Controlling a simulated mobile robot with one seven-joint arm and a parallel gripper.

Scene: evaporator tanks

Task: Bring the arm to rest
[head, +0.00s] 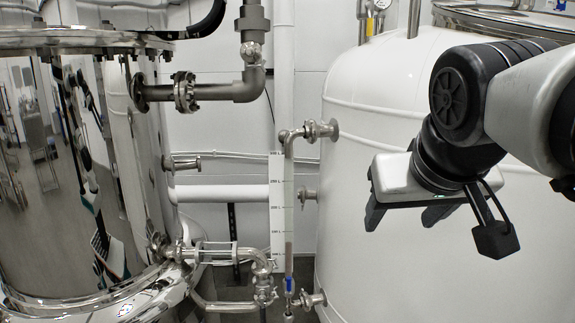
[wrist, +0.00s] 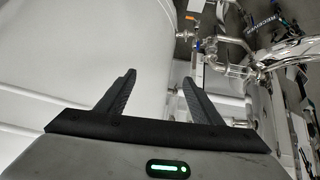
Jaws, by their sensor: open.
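My gripper (head: 405,218) hangs at the right in the head view, in front of the white tank, with its two dark fingers pointing down. In the wrist view my gripper (wrist: 158,82) shows two black fingers set apart, with nothing between them. It is open and empty. My arm reaches in from the right edge of the head view and bends down at the wrist.
A large white tank (head: 355,155) stands behind my gripper. A polished steel tank (head: 105,160) fills the left. Between them run pipes with a flanged elbow (head: 250,85), a level gauge (head: 277,200) and a lower valve pipe (head: 215,252).

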